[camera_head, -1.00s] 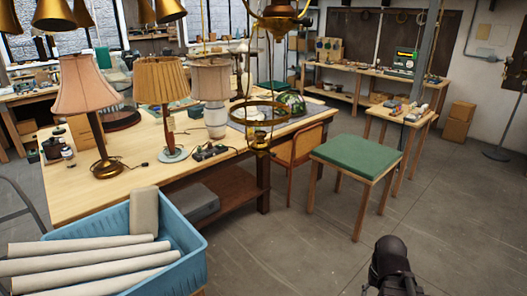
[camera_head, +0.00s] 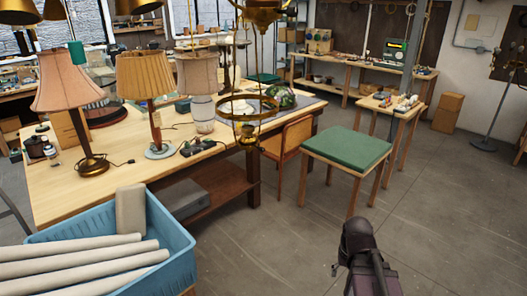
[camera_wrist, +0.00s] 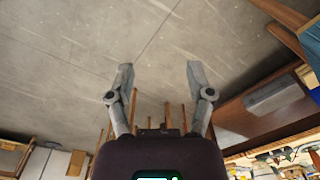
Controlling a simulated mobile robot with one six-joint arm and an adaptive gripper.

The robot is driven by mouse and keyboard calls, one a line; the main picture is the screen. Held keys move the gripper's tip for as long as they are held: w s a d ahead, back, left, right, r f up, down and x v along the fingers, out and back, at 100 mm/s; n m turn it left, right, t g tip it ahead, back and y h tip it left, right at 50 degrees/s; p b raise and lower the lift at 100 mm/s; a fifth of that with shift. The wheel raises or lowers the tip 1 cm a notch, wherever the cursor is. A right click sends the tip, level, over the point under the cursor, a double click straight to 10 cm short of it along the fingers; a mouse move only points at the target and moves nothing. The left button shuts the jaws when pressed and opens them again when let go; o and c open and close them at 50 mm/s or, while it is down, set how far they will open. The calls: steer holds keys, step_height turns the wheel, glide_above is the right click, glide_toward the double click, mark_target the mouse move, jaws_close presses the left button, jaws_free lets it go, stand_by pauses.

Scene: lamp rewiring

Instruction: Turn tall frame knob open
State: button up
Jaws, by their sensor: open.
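A brass hanging lamp frame (camera_head: 250,107) with a ring and long rods hangs in front of the workbench in the head view. I cannot tell whether it is the tall frame, and I can make out no knob. My arm shows at the lower right of the head view, well apart from the lamp frame, with its fingers out of sight there. In the wrist view my gripper (camera_wrist: 158,76) is open, its two fingers spread with nothing between them. Bare floor lies beyond the fingers.
A workbench (camera_head: 106,189) carries several shaded lamps. A blue tub (camera_head: 180,270) of pale rolls stands at the lower left. A green-topped table (camera_head: 347,143) and a wooden chair (camera_head: 290,140) stand beyond my arm.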

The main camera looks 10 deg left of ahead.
steer(key=w+a+f+n+t+y+b, duration=0.1)
steer(key=w+a+n+t+y+b, duration=0.2)
steer(key=w+a, duration=0.7)
steer(key=n+t+y+b, duration=0.4)
steer(key=t+y+b, duration=0.35)
steer(key=y, duration=0.35)
glide_toward(263, 150)
steer(key=s+d+f, duration=0.1)
steer(key=s+d, duration=0.1)
steer(key=s, duration=0.1)
steer(key=shift+w+d+r+t, duration=0.2)
steer(key=shift+w+t, duration=0.05)
steer(key=shift+w, duration=0.25)
steer(key=shift+w, duration=0.1)
steer(key=x, duration=1.3)
steer(key=shift+w+a, duration=0.2)
steer(key=shift+a, duration=0.15)
steer(key=shift+c, duration=0.2)
